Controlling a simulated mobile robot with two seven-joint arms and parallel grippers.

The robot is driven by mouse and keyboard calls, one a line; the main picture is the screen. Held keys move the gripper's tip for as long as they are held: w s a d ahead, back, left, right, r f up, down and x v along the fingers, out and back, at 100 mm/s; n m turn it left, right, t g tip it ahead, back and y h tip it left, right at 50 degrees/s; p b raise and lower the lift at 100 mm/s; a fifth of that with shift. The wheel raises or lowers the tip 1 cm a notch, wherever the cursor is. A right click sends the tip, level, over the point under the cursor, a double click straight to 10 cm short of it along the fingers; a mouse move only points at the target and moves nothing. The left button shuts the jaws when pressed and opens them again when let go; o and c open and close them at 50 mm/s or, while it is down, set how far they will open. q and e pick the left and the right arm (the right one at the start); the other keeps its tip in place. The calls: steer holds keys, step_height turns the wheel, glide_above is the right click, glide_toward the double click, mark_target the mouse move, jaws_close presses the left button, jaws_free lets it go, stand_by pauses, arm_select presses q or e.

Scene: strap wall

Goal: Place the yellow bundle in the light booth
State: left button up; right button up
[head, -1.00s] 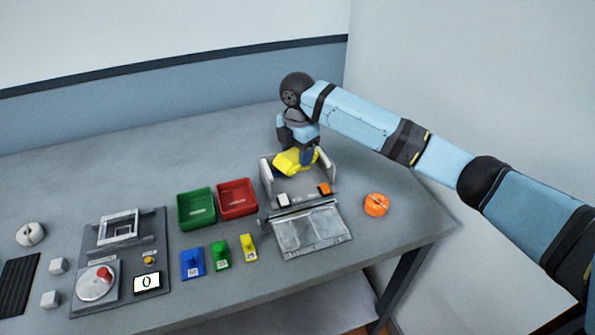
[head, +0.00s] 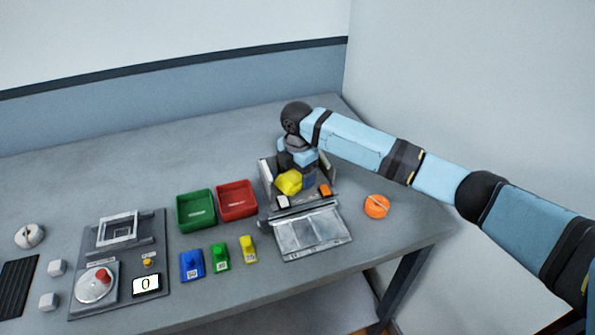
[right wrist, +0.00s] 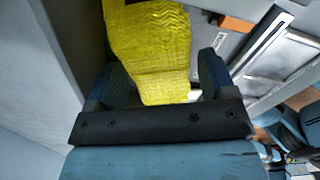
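The yellow bundle (head: 288,181) is between the fingers of my right gripper (head: 306,177), low inside the light booth (head: 264,172). In the right wrist view the bundle (right wrist: 150,45) lies between the two dark fingers of the gripper (right wrist: 165,82), which looks shut on it. The booth is an open box with pale side walls, and its front flap (head: 312,230) lies folded down on the table. The gripper hides part of the bundle and of the booth's inside, and I cannot tell whether the bundle touches the booth floor. My left gripper is not in view.
A red bin (head: 237,199) and a green bin (head: 196,210) stand left of the booth. An orange round object (head: 377,206) is at its right. Blue (head: 192,265), green (head: 221,257) and yellow (head: 248,249) pieces stand in front. A panel with a red button (head: 103,275) is further left.

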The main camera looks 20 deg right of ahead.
step_height(320, 180, up, 12)
steer(key=shift+r+p, duration=0.2)
steer(key=shift+p, duration=0.25)
stand_by(0.6)
